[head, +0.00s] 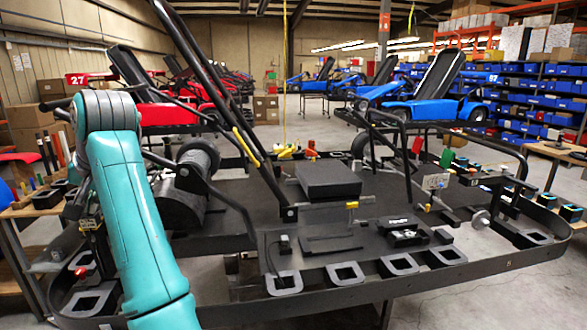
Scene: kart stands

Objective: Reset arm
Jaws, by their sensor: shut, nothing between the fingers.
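My teal arm (135,215) rises at the left of the head view, bent at a grey joint (105,112) near the top. The rest of the arm beyond that joint is hidden, and I cannot make out my gripper. The arm stands in front of the left part of a black kart chassis (330,205) on a stand.
The chassis carries a black box (328,179), tall dark bars (215,90) and several square black rings (345,274) along its front edge. A red kart (165,108) and a blue kart (425,95) stand behind. Blue bins (535,100) fill shelves at right. Floor at lower right is clear.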

